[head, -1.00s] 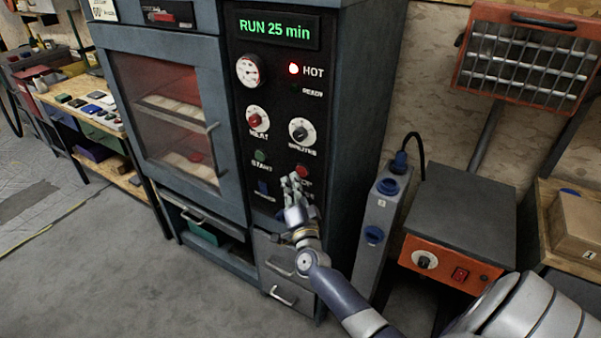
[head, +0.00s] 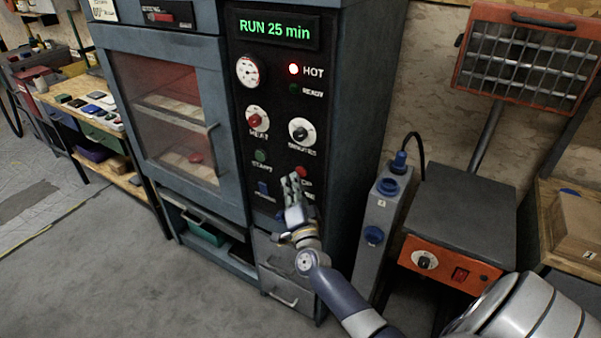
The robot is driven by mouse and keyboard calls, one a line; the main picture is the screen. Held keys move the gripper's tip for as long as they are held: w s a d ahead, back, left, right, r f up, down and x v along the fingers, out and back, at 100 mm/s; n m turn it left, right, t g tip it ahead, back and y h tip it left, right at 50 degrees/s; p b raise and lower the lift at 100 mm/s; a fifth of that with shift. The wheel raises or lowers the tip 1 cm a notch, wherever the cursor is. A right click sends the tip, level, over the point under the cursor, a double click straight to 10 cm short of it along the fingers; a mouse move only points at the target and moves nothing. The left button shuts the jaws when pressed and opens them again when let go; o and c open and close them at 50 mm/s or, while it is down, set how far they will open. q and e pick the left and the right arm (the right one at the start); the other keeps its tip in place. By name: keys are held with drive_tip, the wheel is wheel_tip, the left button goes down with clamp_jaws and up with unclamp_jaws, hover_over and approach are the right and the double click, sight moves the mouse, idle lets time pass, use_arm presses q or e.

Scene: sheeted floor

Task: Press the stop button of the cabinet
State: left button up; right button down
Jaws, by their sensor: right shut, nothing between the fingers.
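The cabinet (head: 349,120) stands in the middle with a black control panel. Its display (head: 276,29) reads "RUN 25 min" in green. The red stop button (head: 301,172) is low on the right of the panel; its label is partly covered by my gripper. The green start button (head: 260,156) is to its left. My right gripper (head: 292,182) is shut and empty, its fingertips just left of and slightly below the stop button. I cannot tell whether it touches the panel. My left gripper is not in view.
A blue switch (head: 263,188) is left of my right gripper. Two knobs, heat (head: 257,119) and minutes (head: 301,131), sit above. A grey socket post (head: 379,215) and an orange heater box (head: 451,255) stand on the right. The floor at left is clear.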

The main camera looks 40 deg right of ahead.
drive_tip(key=shift+w+d, duration=0.15)
drive_tip(key=shift+d, duration=0.25)
drive_tip(key=shift+w+d, duration=0.15)
drive_tip(key=shift+d, duration=0.2)
idle(0.8)
drive_tip(key=shift+s+a, duration=0.35)
drive_tip(key=shift+a, duration=0.4)
drive_tip(key=a, duration=0.1)
drive_tip(key=s+a+p, duration=0.1)
drive_tip(key=a, duration=0.1)
drive_tip(key=s+a+p, duration=0.1)
drive_tip(key=shift+a, duration=0.3)
idle(0.8)
